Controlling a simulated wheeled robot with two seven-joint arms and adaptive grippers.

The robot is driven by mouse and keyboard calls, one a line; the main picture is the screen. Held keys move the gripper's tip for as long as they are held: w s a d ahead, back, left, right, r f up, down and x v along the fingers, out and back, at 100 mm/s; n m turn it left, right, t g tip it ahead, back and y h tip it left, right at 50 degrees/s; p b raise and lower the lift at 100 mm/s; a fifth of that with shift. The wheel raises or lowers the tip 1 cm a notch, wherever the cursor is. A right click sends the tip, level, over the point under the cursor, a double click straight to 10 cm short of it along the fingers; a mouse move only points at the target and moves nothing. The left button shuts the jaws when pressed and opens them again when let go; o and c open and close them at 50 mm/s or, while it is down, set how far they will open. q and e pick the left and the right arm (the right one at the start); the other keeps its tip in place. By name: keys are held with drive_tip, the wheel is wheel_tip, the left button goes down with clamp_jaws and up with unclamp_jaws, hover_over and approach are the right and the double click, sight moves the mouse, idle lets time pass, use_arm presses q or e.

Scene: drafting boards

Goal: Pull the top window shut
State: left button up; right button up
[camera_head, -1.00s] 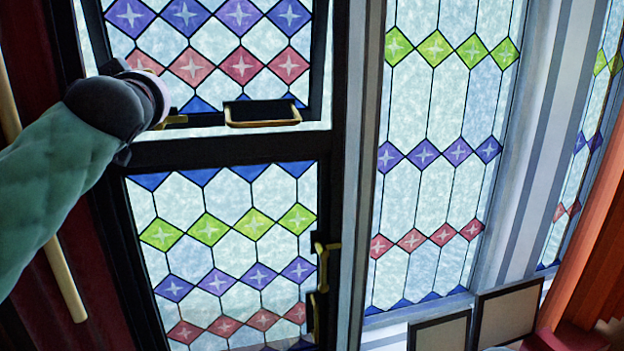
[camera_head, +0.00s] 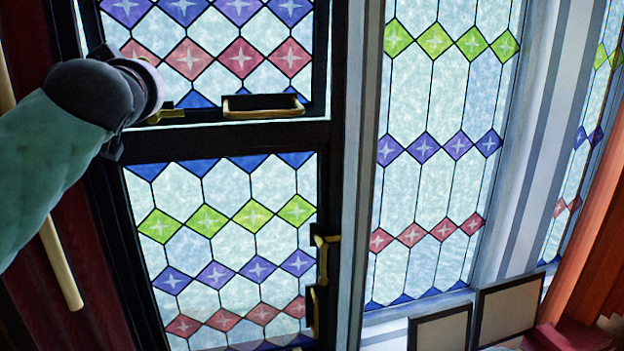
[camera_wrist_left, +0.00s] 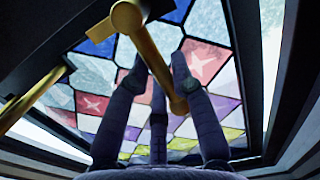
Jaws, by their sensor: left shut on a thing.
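The top window (camera_head: 228,48) is a dark-framed stained-glass pane at the upper left of the head view. A brass handle (camera_head: 168,115) is at the left of the bottom rail. My left gripper (camera_wrist_left: 160,68) is shut on this handle; in the wrist view the brass bar (camera_wrist_left: 155,62) passes between its fingers. In the head view my wrist hides most of the grip. My right gripper is not in view.
A second brass handle (camera_head: 262,106) sits to the right on the same rail. Below is another stained-glass pane (camera_head: 230,245) with brass hardware (camera_head: 322,260) at its right edge. Tall fixed windows (camera_head: 435,150) and small framed boards (camera_head: 440,330) stand to the right.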

use_arm(q)
drive_tip(key=shift+s+d+f+b, duration=0.15)
drive_tip(key=shift+s+f+b, duration=0.1)
drive_tip(key=shift+s+b, duration=0.25)
drive_tip(key=shift+s+d+f+b, duration=0.1)
drive_tip(key=shift+s+f+b, duration=0.15)
drive_tip(key=shift+s, duration=0.5)
drive_tip(key=shift+b+v, duration=0.75)
drive_tip(key=shift+v, duration=0.15)
drive_tip(key=o, duration=0.9)
drive_tip(key=shift+s, duration=0.15)
drive_tip(key=shift+a, duration=0.1)
drive_tip(key=shift+r, duration=0.1)
